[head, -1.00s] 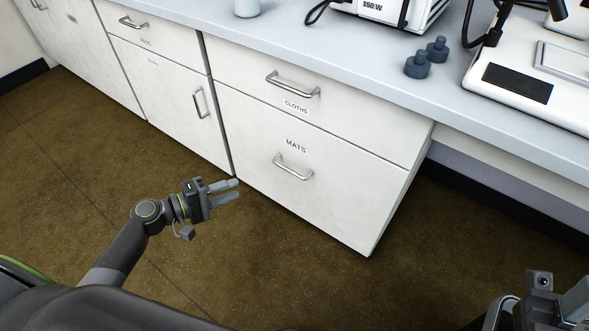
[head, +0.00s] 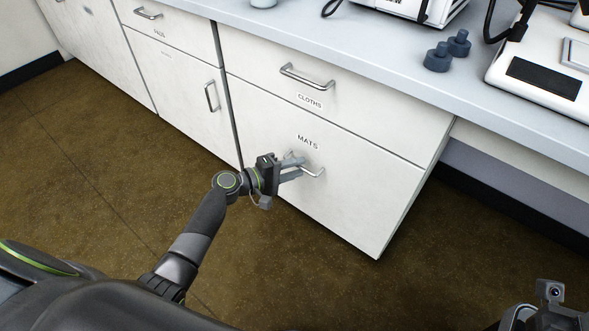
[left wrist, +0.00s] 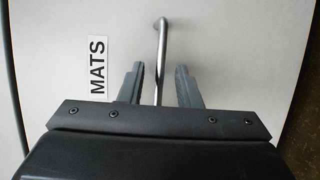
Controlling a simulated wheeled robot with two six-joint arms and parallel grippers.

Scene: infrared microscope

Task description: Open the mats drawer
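The mats drawer (head: 352,194) is the lower white drawer front, labelled MATS, and it looks closed. Its metal bar handle (head: 312,170) is partly hidden behind my left gripper (head: 294,166) in the head view. In the left wrist view the handle (left wrist: 161,45) runs between the two fingers of my left gripper (left wrist: 162,87). The fingers are open, one on each side of the bar, with gaps beside it. The MATS label (left wrist: 97,66) is next to them. Part of my right gripper (head: 535,312) shows at the bottom right; its fingers cannot be made out.
The cloths drawer (head: 385,127) with its own handle (head: 306,77) is closed directly above. A cupboard door (head: 180,95) stands to the left. The counter (head: 400,86) holds dark blue knobs (head: 438,57) and white instruments. The brown floor (head: 110,170) in front is clear.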

